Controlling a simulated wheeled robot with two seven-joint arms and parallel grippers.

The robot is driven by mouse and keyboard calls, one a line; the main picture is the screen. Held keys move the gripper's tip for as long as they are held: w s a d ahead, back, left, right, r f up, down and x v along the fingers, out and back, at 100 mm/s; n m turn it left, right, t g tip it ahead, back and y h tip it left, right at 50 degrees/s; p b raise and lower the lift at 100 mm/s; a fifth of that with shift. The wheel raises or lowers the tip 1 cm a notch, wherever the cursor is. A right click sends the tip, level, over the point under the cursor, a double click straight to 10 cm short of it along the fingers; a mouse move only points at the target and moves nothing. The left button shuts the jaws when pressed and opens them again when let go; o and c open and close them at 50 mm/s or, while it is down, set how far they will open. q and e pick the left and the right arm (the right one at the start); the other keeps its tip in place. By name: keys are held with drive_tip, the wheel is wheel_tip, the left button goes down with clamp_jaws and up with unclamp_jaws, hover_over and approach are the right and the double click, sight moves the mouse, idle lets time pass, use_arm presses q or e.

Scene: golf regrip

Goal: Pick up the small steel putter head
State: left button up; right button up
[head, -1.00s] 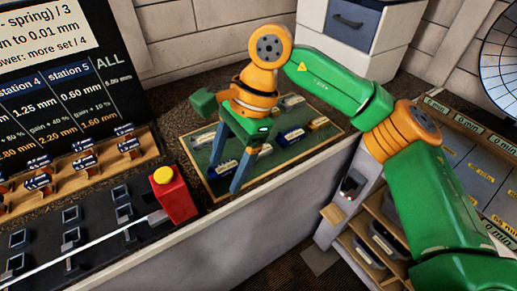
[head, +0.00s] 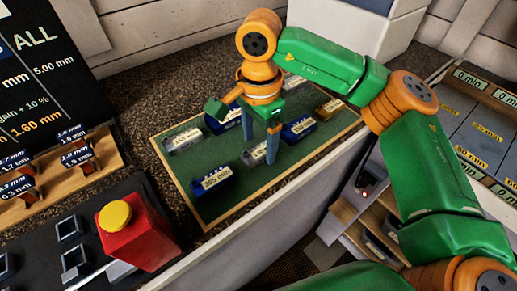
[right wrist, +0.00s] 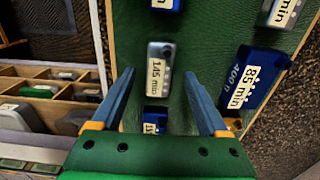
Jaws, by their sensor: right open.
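Several labelled putter heads lie on a green, wood-edged mat (head: 215,220). A small grey, steel-looking head (head: 254,155) lies near the mat's middle, partly hidden by my right gripper (head: 259,150). In the right wrist view this grey head (right wrist: 160,62) lies lengthwise between and just beyond the fingertips of the right gripper (right wrist: 159,76). The right gripper is open, points down and holds nothing. Whether its fingertips reach down beside the head I cannot tell. Another grey head (head: 183,141) lies at the mat's left. My left gripper is out of view.
Blue heads (head: 213,184) lie on the mat, one (head: 299,129) close to the right of the gripper. A brass-coloured head (head: 330,108) lies at the right. A red box with a yellow button (head: 137,232) stands at the left front. Wooden compartments (right wrist: 45,100) show beside the mat.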

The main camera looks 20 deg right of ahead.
drive_tip(key=shift+f, duration=0.75)
clamp_jaws()
